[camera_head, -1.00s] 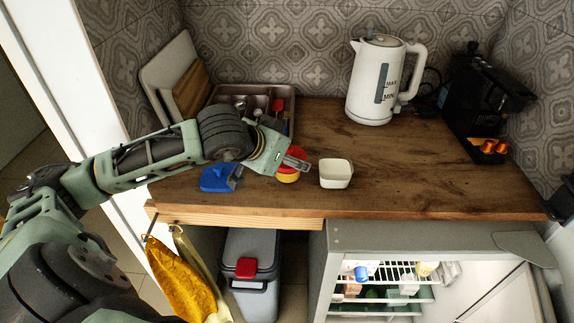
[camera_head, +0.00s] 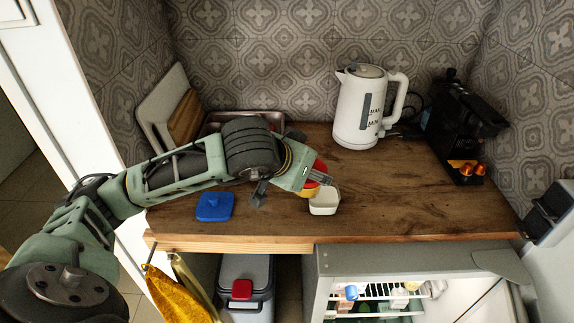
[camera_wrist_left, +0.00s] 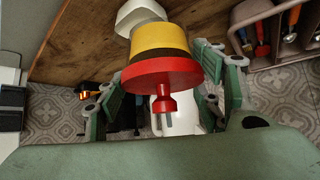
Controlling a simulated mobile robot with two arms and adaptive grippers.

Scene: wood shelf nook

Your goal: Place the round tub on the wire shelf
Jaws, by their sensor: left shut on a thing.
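The round tub (camera_head: 308,191) is yellow with a red lid and a red knob. My left gripper (camera_head: 318,177) is shut on the tub and holds it just beside the white square bowl, seemingly a little above the counter. In the left wrist view the tub (camera_wrist_left: 166,42) sits between the two fingers, with the lid toward the palm. The wire shelf (camera_head: 376,291) is a white rack inside the open fridge below the counter, at the lower right. My right gripper is not in view.
The white bowl (camera_head: 324,204) stands near the counter's front edge. A blue lid-like piece (camera_head: 214,207) lies left of it. A white kettle (camera_head: 364,108) and a black coffee machine (camera_head: 465,130) stand behind. Small items crowd the visible wire shelf.

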